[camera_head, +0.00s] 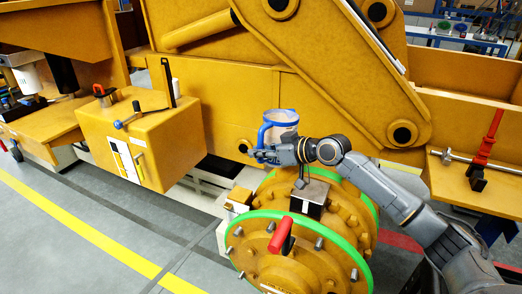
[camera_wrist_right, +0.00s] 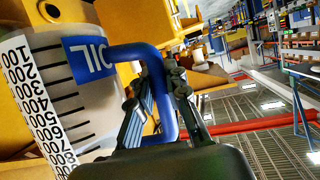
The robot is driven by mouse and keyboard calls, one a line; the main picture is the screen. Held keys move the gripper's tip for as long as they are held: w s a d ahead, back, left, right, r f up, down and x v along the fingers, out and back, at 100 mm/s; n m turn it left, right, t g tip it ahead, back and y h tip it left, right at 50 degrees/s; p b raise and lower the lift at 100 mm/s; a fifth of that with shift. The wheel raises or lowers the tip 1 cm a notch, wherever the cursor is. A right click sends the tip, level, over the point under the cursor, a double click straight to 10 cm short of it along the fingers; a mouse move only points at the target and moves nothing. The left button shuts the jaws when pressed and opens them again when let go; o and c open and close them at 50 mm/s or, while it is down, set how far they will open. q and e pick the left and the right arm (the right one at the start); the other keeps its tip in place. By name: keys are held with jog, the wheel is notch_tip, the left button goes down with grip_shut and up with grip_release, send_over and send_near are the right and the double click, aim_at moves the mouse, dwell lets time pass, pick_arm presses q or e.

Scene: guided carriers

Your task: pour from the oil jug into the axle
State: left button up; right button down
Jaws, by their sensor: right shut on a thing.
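The oil jug (camera_head: 281,121) is a clear vessel with a blue rim and blue handle, held above the axle (camera_head: 345,215) in the head view. In the right wrist view the jug (camera_wrist_right: 45,55) fills the left side, with a printed scale and a blue label. My right gripper (camera_head: 268,154) is shut on the jug's blue handle; its fingers (camera_wrist_right: 160,95) close around it in the wrist view. The yellow axle has green-rimmed round flanges and a red handle on its front end. No oil stream shows. My left gripper is not in view.
A large yellow machine frame (camera_head: 235,100) stands right behind the jug. A yellow box (camera_head: 165,140) with a blue-handled lever is at the left. A red clamp (camera_head: 488,140) stands at the right. Grey floor with a yellow line (camera_head: 85,232) is open at front left.

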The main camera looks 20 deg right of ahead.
jog(key=r+m+y+p, duration=0.1)
jog(key=r, duration=0.1)
jog(key=r+m, duration=0.1)
jog(key=a+r+m+y+p, duration=0.1)
jog(key=r, duration=0.1)
jog(key=shift+s+r+m+g+y+p, duration=0.25)
jog(key=shift+r+m+g+y+p, duration=0.05)
jog(key=shift+m+g+p, duration=0.1)
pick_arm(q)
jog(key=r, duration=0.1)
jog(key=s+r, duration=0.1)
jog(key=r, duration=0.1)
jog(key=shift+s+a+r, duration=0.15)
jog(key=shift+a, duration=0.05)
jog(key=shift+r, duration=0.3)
pick_arm(e)
jog(key=shift+r, duration=0.45)
pick_arm(q)
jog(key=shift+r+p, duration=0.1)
jog(key=shift+p, duration=0.25)
pick_arm(e)
jog(key=shift+r, duration=0.25)
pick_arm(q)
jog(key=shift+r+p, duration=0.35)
pick_arm(e)
jog(key=shift+d+r+m+y, duration=0.15)
jog(key=shift+r+m+y, duration=0.25)
jog(key=shift+r+m, duration=0.35)
